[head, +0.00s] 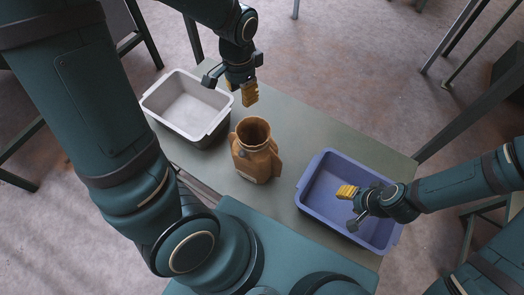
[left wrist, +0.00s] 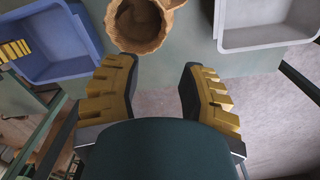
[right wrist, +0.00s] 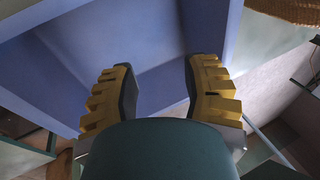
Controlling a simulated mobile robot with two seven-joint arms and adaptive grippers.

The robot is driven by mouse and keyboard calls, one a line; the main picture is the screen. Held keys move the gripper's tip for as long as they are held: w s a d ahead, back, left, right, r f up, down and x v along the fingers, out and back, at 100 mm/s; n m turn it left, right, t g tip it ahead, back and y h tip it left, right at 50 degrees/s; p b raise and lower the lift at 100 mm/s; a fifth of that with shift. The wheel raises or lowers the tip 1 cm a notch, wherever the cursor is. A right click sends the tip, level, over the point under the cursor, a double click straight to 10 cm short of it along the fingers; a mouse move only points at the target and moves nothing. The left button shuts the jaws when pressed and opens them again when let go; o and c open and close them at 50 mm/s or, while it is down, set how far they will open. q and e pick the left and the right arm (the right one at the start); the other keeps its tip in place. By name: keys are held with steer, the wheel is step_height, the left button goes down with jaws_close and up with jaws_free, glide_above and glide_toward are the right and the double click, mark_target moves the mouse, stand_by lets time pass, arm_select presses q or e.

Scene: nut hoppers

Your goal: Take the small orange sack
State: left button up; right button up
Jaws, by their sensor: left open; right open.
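The small orange sack (head: 255,160) stands upright on the table with its round mouth open upward. In the left wrist view the sack (left wrist: 143,22) shows at the top, ahead of the fingers and apart from them. My left gripper (head: 246,92) is open and empty, behind the sack and above the table's far side. My right gripper (head: 348,203) is open and empty, over the blue-violet bin. In the right wrist view only a brown edge of the sack (right wrist: 290,10) shows at the top right. The inside of the sack looks empty in the head view.
A grey-white bin (head: 212,128) stands at the table's left, and the blue-violet bin (head: 312,168) at its right. Dark metal frame posts (head: 465,122) rise at the right.

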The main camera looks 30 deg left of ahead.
arm_select(q)
step_height(320, 180, down, 3)
steer(key=b, duration=0.5)
glide_above(246, 132)
step_height(246, 132, down, 9)
steer(key=shift+w+f, duration=0.15)
steer(key=shift+f, duration=0.05)
steer(key=f, duration=0.2)
steer(key=f+b, duration=0.1)
steer(key=f, duration=0.1)
steer(key=shift+a+f, duration=0.2)
steer(key=shift+f, duration=0.1)
arm_select(e)
step_height(246, 132, down, 7)
steer(key=shift+s+a+f, duration=0.15)
steer(key=shift+s+a, duration=0.05)
steer(key=shift+s, duration=0.2)
arm_select(q)
jaws_close()
